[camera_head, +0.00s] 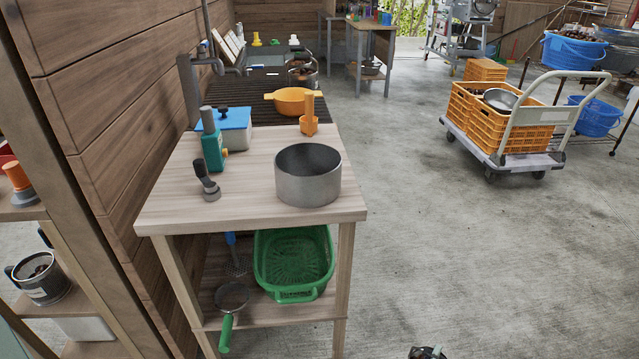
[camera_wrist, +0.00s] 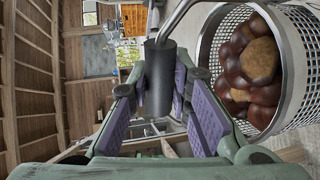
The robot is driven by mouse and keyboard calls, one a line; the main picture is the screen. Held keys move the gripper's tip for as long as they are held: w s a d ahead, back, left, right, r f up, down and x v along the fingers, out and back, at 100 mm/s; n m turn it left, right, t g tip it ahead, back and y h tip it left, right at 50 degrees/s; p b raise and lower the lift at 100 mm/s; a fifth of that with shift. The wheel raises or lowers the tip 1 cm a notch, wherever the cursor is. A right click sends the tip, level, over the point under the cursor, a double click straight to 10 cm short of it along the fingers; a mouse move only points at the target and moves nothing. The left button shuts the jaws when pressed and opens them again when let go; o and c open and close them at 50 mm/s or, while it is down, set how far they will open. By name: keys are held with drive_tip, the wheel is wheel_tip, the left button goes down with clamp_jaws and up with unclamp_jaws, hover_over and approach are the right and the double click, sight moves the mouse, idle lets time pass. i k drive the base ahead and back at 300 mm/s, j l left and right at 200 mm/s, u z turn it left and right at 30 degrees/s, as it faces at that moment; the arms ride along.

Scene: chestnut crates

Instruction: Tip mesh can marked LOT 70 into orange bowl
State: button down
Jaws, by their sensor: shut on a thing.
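My gripper (camera_wrist: 160,92) is shut on the dark cylindrical handle of a mesh can (camera_wrist: 300,62) in the wrist view. The can is metal mesh with a solid rim, on the right of that view, and its mouth shows several brown chestnuts (camera_wrist: 262,60) inside. No LOT 70 mark is legible on it. In the head view, an orange bowl-like vessel (camera_head: 291,101) with side handles stands on the dark ribbed surface behind the wooden table. I cannot tell whether it is the bowl named. My gripper is not clearly visible in the head view.
The wooden table (camera_head: 235,212) holds a grey metal pot (camera_head: 308,188), a green bottle (camera_head: 212,150), a blue-lidded box (camera_head: 232,130) and an orange upright tool (camera_head: 309,122). A wooden wall borders the left. A cart with orange crates (camera_head: 530,140) stands right; the floor between is clear.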

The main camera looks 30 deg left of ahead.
sight(289, 102)
drive_tip(key=i+z, duration=0.35)
drive_tip(key=i, duration=1.15)
drive_tip(key=i+l+u, duration=0.1)
drive_tip(key=i, duration=0.7)
drive_tip(key=i+l+u, duration=0.2)
drive_tip(key=i+u, duration=0.25)
drive_tip(key=i, duration=0.2)
drive_tip(key=i+l+u, duration=0.15)
drive_tip(key=u, duration=0.25)
drive_tip(key=i+l+u, duration=0.25)
drive_tip(key=u, duration=0.2)
drive_tip(key=i+l+u, duration=0.2)
drive_tip(key=u, duration=0.2)
drive_tip(key=i+l+u, duration=0.15)
drive_tip(key=l+u, duration=0.45)
drive_tip(key=l, duration=0.15)
drive_tip(key=i+l+u, duration=0.1)
drive_tip(key=l+u, duration=0.2)
drive_tip(key=l, duration=0.1)
